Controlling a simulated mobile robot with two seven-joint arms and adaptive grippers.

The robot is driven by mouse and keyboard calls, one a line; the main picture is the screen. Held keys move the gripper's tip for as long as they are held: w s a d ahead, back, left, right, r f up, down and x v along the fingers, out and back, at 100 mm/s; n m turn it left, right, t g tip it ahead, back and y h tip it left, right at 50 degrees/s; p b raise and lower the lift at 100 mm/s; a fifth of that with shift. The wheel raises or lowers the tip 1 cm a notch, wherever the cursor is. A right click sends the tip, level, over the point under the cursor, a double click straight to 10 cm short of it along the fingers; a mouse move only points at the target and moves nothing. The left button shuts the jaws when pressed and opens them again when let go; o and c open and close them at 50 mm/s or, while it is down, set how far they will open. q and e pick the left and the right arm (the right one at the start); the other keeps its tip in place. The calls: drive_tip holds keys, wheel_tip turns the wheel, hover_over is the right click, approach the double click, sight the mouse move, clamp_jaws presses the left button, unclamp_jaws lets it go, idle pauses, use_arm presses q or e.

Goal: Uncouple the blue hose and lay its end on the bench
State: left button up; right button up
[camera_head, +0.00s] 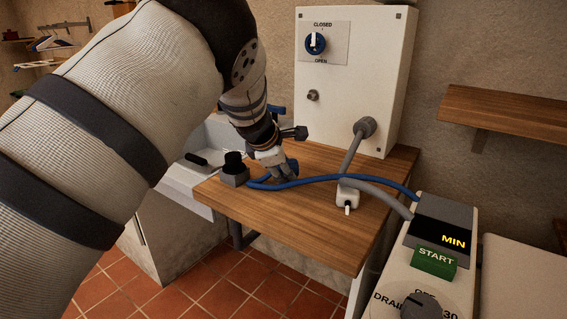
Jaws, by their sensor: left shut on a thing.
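The blue hose (332,179) runs from the machine at right across the wooden bench (318,228) to the bench's left part. My left gripper (284,175) is low over the bench and shut on the blue hose; its fingers partly hide the hose there. I cannot tell exactly where the hose end is. A bare metal stub (313,96) sticks out of the white wall box (351,105), with no hose on it. The valve knob (315,43) above it has its white bar upright, towards CLOSED. My right gripper is out of view.
A grey hose (353,150) joins the wall box and runs down to the right. A dark block with a black knob (234,171) stands at the bench's left edge. A small white item (347,197) is on the bench. The machine (434,262) stands front right.

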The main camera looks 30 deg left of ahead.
use_arm(q)
drive_tip(key=shift+f, duration=0.2)
idle(0.4)
drive_tip(key=o, duration=1.4)
drive_tip(key=shift+c, duration=0.2)
drive_tip(key=v, duration=1.2)
